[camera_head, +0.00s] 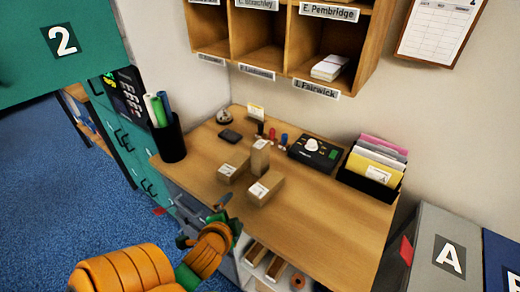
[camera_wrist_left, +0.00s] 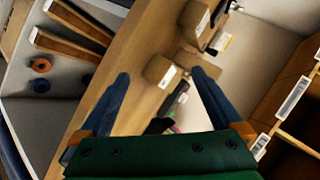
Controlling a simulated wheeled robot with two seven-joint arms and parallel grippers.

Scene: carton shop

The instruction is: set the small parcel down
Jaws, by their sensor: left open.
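Three small cardboard parcels stand close together on the wooden desk (camera_head: 310,222). One with a white label (camera_head: 265,188) is nearest me, one is upright (camera_head: 261,158) behind it, and one lies to the left (camera_head: 232,169). I cannot tell which is the task's small parcel. My left gripper (camera_head: 216,211) is open and empty near the desk's front left edge, short of the parcels. In the left wrist view, its blue fingers (camera_wrist_left: 160,76) are spread apart, with a labelled parcel (camera_wrist_left: 158,70) beyond them, not touching. My right gripper is not in view.
A black pen cup (camera_head: 170,140) stands at the desk's left. A black device (camera_head: 315,152) and a folder holder (camera_head: 371,172) stand at the back right. Wooden pigeonholes (camera_head: 285,62) hang above. The desk's right front is clear. Grey bin A (camera_head: 437,250) stands at right.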

